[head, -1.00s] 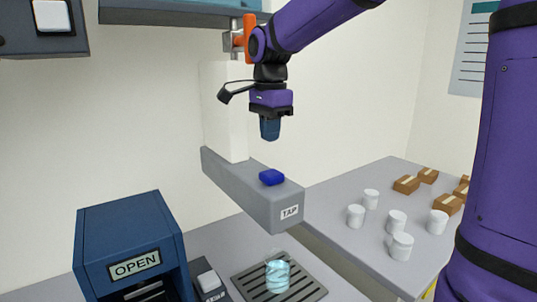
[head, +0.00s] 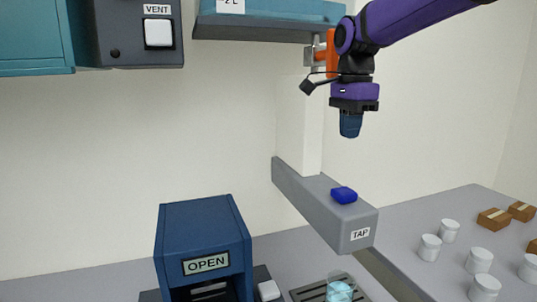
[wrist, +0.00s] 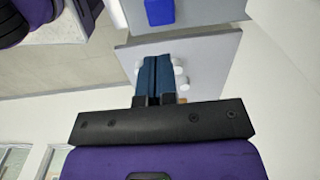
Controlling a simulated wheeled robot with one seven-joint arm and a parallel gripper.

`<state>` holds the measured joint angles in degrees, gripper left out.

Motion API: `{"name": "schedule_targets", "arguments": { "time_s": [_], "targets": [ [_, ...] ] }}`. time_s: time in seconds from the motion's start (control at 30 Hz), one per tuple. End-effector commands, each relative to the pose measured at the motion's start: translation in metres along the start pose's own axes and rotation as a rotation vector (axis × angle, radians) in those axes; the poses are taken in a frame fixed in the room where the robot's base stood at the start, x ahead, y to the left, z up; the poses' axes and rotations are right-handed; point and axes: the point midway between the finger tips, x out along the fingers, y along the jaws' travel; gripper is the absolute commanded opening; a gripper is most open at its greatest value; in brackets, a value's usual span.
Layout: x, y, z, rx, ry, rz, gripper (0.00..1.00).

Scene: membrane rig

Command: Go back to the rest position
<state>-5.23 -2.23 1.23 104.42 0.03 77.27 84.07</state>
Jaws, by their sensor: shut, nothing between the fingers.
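My gripper (head: 350,124) hangs pointing down at the end of my purple arm, above and a little right of the blue button on the tap block. It is shut and empty, apart from everything. In the wrist view its blue fingers (wrist: 153,78) are together. The blue button (head: 343,195) sits on top of the grey tap block (head: 325,208); a blue piece at the top of the wrist view (wrist: 160,12) appears to be the same button.
A blue box labelled OPEN (head: 203,240) stands at lower left. A clear cup with light-blue contents (head: 341,288) stands on a slotted tray. White jars (head: 430,247) and cardboard boxes (head: 493,219) are on the right bench. A VENT switch (head: 158,32) and a teal shelf (head: 275,18) are above.

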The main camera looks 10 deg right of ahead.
Motion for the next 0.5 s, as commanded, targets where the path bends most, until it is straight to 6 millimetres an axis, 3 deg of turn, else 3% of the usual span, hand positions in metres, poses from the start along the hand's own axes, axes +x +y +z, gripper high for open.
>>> {"name": "schedule_targets", "arguments": {
  "time_s": [0.17,0.5],
  "targets": [
    [-0.004,0.034,-0.002,-0.153,0.012,-0.055,0.00],
    [0.013,0.132,-0.003,-0.658,0.111,-0.202,0.00]
  ]
}}
